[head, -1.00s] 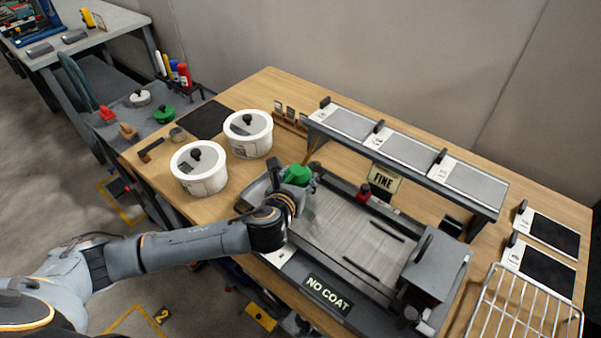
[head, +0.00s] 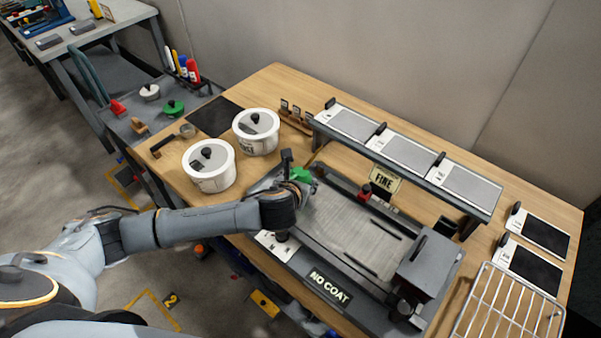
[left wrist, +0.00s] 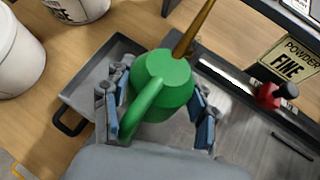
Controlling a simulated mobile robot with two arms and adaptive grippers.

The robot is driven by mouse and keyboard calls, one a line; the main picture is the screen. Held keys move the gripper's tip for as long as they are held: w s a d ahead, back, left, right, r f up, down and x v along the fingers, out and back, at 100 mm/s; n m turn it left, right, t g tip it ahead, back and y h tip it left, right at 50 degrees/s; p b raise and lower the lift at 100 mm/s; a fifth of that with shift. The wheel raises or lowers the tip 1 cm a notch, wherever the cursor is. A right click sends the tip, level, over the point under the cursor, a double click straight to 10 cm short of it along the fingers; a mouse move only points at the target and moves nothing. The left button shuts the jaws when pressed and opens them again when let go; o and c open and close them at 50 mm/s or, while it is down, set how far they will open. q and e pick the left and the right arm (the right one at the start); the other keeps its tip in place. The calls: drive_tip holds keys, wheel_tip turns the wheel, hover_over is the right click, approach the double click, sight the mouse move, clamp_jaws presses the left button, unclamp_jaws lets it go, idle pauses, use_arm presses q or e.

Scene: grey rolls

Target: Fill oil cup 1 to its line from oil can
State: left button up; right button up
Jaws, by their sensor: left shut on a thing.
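The green oil can (head: 301,174) is held in my left gripper (head: 304,188), above the left part of the grey machine bed. In the left wrist view, the fingers of my left gripper (left wrist: 160,118) stand on both sides of the green oil can (left wrist: 163,84), with its handle toward me. Its brass spout (left wrist: 196,28) points up and to the right; the tip is cut off by the frame edge. I cannot pick out oil cup 1 or its fill line. My right gripper is not in view.
The machine bed (head: 338,227) carries a dark box (head: 428,262) at its right. A raised shelf (head: 402,162) stands behind it, near a "POWDER FINE" sign (head: 384,178). Two white lidded tubs (head: 257,141) (head: 210,177) stand left. A wire rack (head: 510,305) lies front right.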

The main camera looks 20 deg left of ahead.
use_arm(q)
drive_tip(key=shift+s+a+r+g+p, duration=0.15)
drive_tip(key=shift+s+r+g+p, duration=0.2)
drive_tip(key=shift+g+p, duration=0.65)
drive_tip(key=shift+s+a+r+m+g+y+p, duration=0.15)
drive_tip(key=shift+s+m+g+y+p, duration=0.35)
drive_tip(key=shift+g+p, duration=0.45)
drive_tip(key=r+g+p, duration=0.1)
drive_tip(key=p, duration=0.3)
drive_tip(key=shift+w+r+y, duration=0.1)
drive_tip(key=shift+y, duration=0.2)
drive_tip(key=shift+g+p, duration=0.25)
drive_tip(key=shift+p, duration=0.3)
